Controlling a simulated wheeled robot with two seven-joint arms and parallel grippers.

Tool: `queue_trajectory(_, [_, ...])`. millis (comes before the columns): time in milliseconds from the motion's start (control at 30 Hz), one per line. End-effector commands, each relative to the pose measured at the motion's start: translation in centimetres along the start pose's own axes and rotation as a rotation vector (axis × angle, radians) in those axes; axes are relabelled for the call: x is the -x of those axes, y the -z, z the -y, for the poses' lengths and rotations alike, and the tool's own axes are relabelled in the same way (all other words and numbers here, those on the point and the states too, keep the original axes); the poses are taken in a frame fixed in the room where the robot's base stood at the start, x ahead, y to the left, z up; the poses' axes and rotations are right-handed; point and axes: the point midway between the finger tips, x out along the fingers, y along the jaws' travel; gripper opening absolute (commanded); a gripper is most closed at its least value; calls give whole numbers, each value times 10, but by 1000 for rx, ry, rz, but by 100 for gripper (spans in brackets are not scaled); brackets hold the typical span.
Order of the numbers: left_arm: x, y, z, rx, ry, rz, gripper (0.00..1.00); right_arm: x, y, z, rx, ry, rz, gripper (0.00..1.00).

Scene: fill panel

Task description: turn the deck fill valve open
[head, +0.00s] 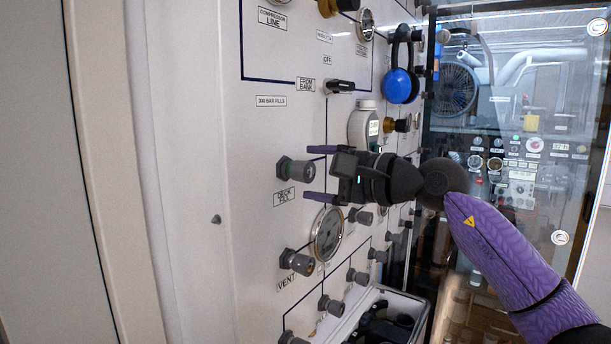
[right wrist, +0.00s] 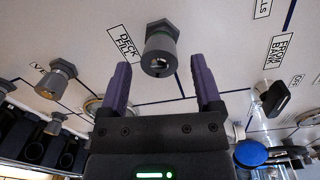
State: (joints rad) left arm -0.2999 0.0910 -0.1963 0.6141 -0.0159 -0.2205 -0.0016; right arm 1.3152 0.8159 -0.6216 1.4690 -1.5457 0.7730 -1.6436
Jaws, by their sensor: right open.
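The deck fill valve (head: 296,170) is a grey knob on the white panel, beside its DECK FILL label (head: 284,196). In the right wrist view the valve (right wrist: 160,50) stands between and just beyond the fingertips. My right gripper (head: 318,174) is open, with its purple fingers pointing at the panel. One finger is above the knob and one below it in the head view. The fingers (right wrist: 162,72) show a gap on each side of the knob, and I see no contact. My left gripper is not in view.
A gauge (head: 327,234) sits just below the gripper, and the vent knob (head: 297,262) is lower on the panel. A black lever (head: 339,87) and blue earmuffs (head: 400,86) are above. An open case (head: 372,312) stands at the bottom. A glass door (head: 520,130) is at right.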

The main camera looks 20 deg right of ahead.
Motion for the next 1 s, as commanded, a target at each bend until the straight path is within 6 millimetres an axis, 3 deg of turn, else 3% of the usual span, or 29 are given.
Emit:
queue_trajectory(200, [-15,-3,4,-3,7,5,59,52,2,-4,2,-2,-5,83])
queue_trajectory(400, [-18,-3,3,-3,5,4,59,72,0,-2,0,-1,0,83])
queue_trajectory(833, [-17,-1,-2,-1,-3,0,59,70,-2,-3,-19,5,13,83])
queue_trajectory(933, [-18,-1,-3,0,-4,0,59,47,-23,-22,-237,75,140,83])
queue_trajectory(1000, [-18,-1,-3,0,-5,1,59,28,-45,-43,-607,178,299,83])
